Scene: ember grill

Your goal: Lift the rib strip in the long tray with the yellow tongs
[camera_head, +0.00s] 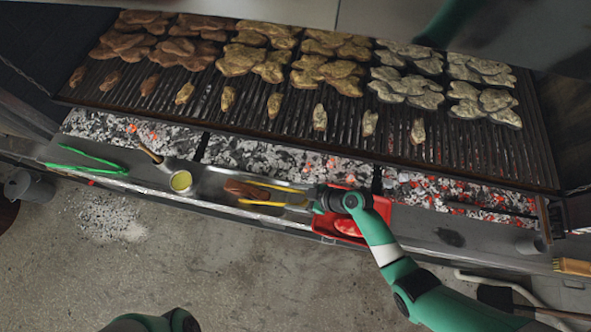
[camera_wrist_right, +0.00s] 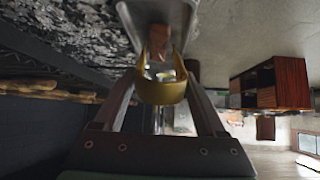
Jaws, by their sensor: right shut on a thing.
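The yellow tongs (camera_head: 262,203) are held in my right gripper (camera_head: 314,199), which is shut on them. In the right wrist view the gripper's fingers (camera_wrist_right: 165,95) close around the yellow band of the tongs (camera_wrist_right: 162,90). The tongs' two arms are spread and point left along the long metal tray (camera_head: 214,180). The brown rib strip (camera_head: 243,190) lies at the tray's left part, by the tongs' tips. In the right wrist view the rib strip (camera_wrist_right: 160,36) shows ahead, between the tips; contact cannot be told. My left gripper is not in view.
A red tray (camera_head: 322,222) with red meat sits under my right arm. A pot of yellow sauce (camera_head: 181,181) with a brush stands left of the long tray. Green tongs (camera_head: 90,158) lie farther left. The hot grill (camera_head: 330,120), full of meat, is behind the ledge.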

